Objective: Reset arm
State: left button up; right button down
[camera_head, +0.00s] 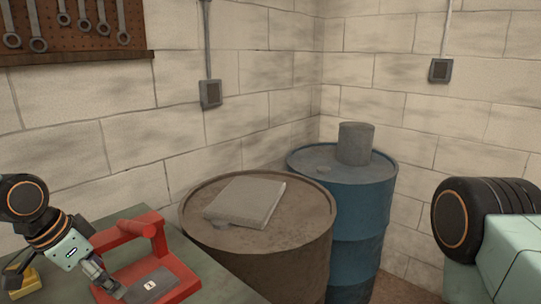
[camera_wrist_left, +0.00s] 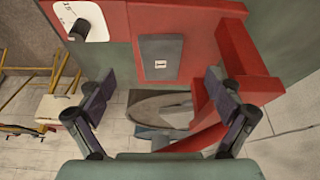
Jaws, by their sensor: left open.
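My left gripper (camera_head: 107,284) is at the lower left, pointing down at a red frame (camera_head: 147,225) on the green bench (camera_head: 210,270). In the left wrist view its two fingers (camera_wrist_left: 158,97) stand wide apart with nothing held between them. The red frame (camera_wrist_left: 245,65) is beside the finger on the right; I cannot tell whether they touch. A dark grey plate marked 1 (camera_head: 150,286) lies within the frame; it also shows in the wrist view (camera_wrist_left: 162,58), beyond the fingertips. My right gripper is not in view.
A brown drum (camera_head: 290,250) with a grey slab (camera_head: 246,200) on top stands beside the bench. A blue drum (camera_head: 360,225) with a grey cylinder (camera_head: 356,144) stands behind. A tool board (camera_head: 80,35) hangs upper left. A white dial (camera_wrist_left: 90,20) shows in the wrist view.

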aim_at(133, 297)
pick_arm(q)
jog(key=x, duration=0.7)
jog(key=shift+f, duration=0.35)
notch_tip(133, 297, up, 3)
jog(key=shift+w+f+p, duration=0.1)
jog(key=shift+p, duration=1.05)
jog(key=shift+s+d+r, duration=0.15)
jog(key=shift+s+r, duration=0.1)
jog(key=shift+r, duration=0.05)
jog(key=shift+s+d+p, duration=0.25)
jog(key=shift+d+p, duration=0.05)
jog(key=shift+p, duration=0.1)
jog(key=shift+s+d, duration=0.1)
jog(key=shift+d, duration=0.05)
jog(key=shift+f, duration=0.1)
